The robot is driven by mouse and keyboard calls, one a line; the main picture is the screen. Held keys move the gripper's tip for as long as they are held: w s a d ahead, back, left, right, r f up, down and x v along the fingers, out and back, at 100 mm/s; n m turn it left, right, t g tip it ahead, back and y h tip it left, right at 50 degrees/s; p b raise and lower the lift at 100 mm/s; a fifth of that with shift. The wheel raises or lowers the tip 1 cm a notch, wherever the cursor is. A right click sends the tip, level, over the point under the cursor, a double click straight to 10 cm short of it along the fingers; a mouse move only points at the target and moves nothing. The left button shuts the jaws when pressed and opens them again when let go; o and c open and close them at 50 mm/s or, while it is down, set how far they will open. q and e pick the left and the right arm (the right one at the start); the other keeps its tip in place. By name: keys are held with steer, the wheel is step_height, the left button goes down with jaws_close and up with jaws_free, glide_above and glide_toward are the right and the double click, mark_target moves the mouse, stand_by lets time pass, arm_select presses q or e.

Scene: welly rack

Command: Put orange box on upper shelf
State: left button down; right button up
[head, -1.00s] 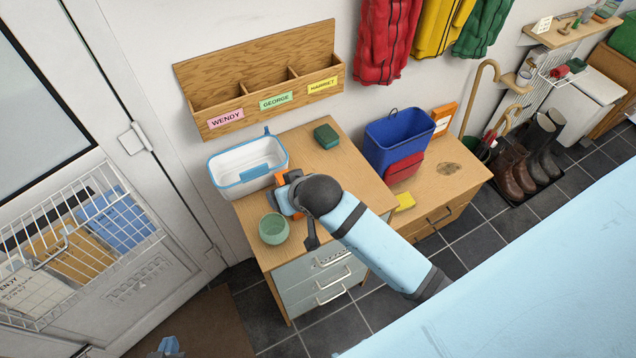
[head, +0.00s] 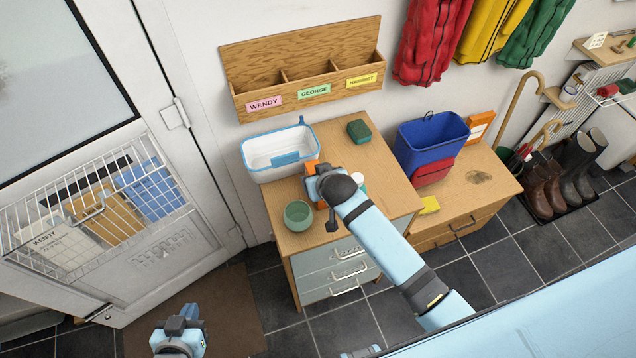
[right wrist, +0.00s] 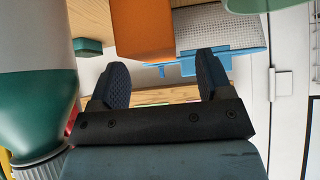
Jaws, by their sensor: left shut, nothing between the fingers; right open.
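An orange box (head: 312,167) stands on the wooden cabinet top, partly hidden by my right gripper (head: 316,185). In the right wrist view the orange box (right wrist: 143,28) is just beyond the fingertips of my right gripper (right wrist: 163,80). These fingers are apart with nothing between them. My left gripper (head: 186,318) is low at the bottom left, over the floor, shut and empty. A wooden wall shelf (head: 607,50) is at the upper right, with a smaller wooden ledge (head: 558,98) below it. I cannot tell which shelf is the upper one meant.
A white and blue basket (head: 280,150), green cup (head: 298,215) and dark green box (head: 359,130) surround the right gripper. A white and green bottle (right wrist: 40,70) is close beside it. A labelled wooden organizer (head: 305,75) hangs above. A blue bin (head: 430,143) stands right.

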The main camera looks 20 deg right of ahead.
mark_target(309, 168)
steer(key=x, duration=0.3)
steer(key=shift+w+d+f, duration=0.2)
steer(key=shift+c, duration=0.2)
steer(key=c, duration=1)
steer(key=shift+c, duration=0.3)
steer(key=shift+r, duration=0.2)
